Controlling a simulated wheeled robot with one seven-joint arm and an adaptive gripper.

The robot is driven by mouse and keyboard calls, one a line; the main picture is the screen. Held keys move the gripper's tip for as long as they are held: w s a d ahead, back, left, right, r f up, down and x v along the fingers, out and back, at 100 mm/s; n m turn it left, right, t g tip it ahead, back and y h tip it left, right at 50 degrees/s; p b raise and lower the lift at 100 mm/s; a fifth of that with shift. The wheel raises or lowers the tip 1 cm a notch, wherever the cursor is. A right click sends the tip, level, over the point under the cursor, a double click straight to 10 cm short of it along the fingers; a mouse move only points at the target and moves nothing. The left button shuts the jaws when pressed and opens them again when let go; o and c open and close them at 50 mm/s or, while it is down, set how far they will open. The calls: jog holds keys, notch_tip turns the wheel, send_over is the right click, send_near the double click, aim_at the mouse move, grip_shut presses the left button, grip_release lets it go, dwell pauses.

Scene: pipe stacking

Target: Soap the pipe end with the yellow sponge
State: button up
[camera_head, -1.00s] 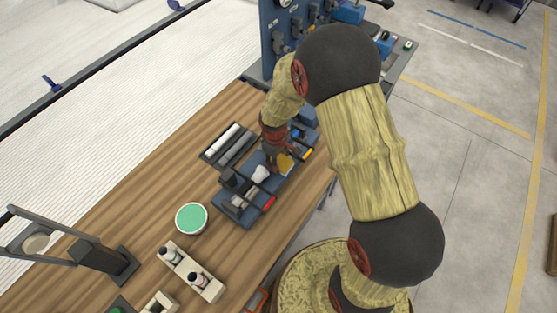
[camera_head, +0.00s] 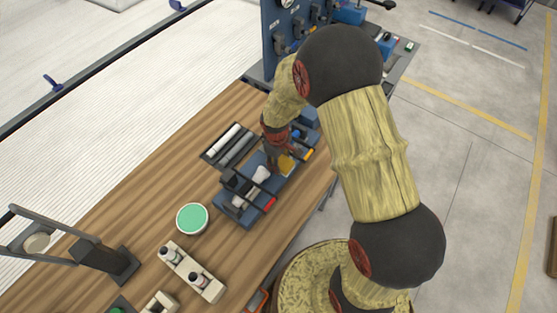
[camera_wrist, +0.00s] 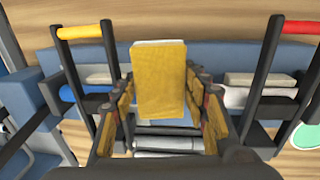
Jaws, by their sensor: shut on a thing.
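The yellow sponge (camera_wrist: 159,82) is a block with a pale layer along its top edge, upright in the middle of the wrist view. My gripper (camera_wrist: 160,100) is shut on it, with a finger on each side. In the head view my gripper (camera_head: 275,160) is low over the blue tool tray (camera_head: 232,216), and the sponge (camera_head: 287,165) shows as a small yellow patch beside it. Whether the sponge is clear of the tray floor I cannot tell. I cannot make out which pipe end is meant; grey and white cylinders (camera_wrist: 165,145) lie below the gripper.
Tray handles with a yellow-orange grip (camera_wrist: 79,32) and a red grip (camera_wrist: 299,27) stand on either side of my gripper. A dark tray with a white roll (camera_head: 222,137), a green-topped round tub (camera_head: 192,218) and a bottle rack (camera_head: 190,272) stand on the wooden bench.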

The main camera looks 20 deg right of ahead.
jog(key=shift+w+a, duration=0.1)
jog(key=shift+w+a, duration=0.4)
jog(key=shift+w, duration=0.15)
jog(key=shift+s, duration=0.1)
jog(key=shift+s+d, duration=0.5)
jog(key=shift+s, duration=0.1)
jog(key=shift+r, duration=0.15)
jog(key=shift+r+p, duration=2.6)
jog(key=shift+r, duration=0.85)
jog(key=shift+f, duration=0.1)
